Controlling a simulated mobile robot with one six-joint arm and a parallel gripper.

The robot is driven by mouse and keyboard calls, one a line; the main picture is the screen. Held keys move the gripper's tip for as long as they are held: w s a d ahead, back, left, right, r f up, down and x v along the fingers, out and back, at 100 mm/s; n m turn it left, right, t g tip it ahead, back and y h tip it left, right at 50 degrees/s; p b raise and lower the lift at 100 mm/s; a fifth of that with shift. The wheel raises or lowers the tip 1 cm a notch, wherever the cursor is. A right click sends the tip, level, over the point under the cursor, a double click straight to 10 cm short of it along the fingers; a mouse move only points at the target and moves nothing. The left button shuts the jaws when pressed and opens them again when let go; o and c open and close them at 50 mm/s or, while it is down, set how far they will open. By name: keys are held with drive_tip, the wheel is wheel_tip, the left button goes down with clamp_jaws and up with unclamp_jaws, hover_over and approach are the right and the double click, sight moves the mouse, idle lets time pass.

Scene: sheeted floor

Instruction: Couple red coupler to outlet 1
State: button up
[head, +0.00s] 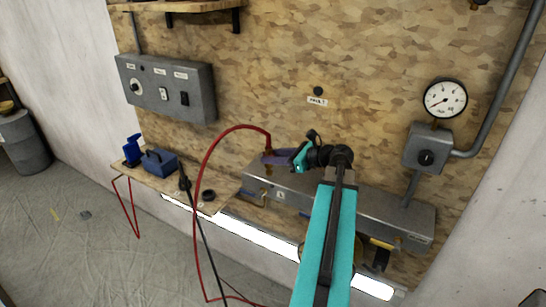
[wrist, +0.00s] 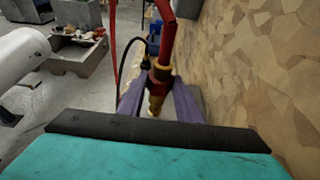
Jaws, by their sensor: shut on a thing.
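The red coupler (wrist: 160,76) has a red body with brass parts and hangs from a red hose. My gripper (wrist: 158,100) is shut on it, with one purple finger on each side. In the head view my gripper (head: 275,158) holds it upright above the left part of a long grey metal manifold box (head: 387,208). The coupler is mostly hidden by the fingers there, and it appears apart from the box. Small fittings and pale labels show along the box front. I cannot read which is outlet 1, and my arm hides part of the box.
The red hose (head: 208,155) arches left and down past a wooden shelf (head: 222,184). A dark hose (head: 190,200) hangs beside it. Blue items (head: 160,161) stand on the shelf. A pressure gauge (head: 445,98) and grey switch box (head: 168,88) are on the board wall behind.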

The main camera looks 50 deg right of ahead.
drive_tip(key=shift+f+b, duration=0.4)
drive_tip(key=shift+f, duration=0.7)
idle(0.3)
drive_tip(key=o, duration=1.2)
drive_tip(key=shift+c, duration=0.2)
drive_tip(key=b+v, duration=0.3)
drive_tip(key=v, duration=1)
drive_tip(key=shift+s, duration=0.35)
drive_tip(key=shift+d+r, duration=0.15)
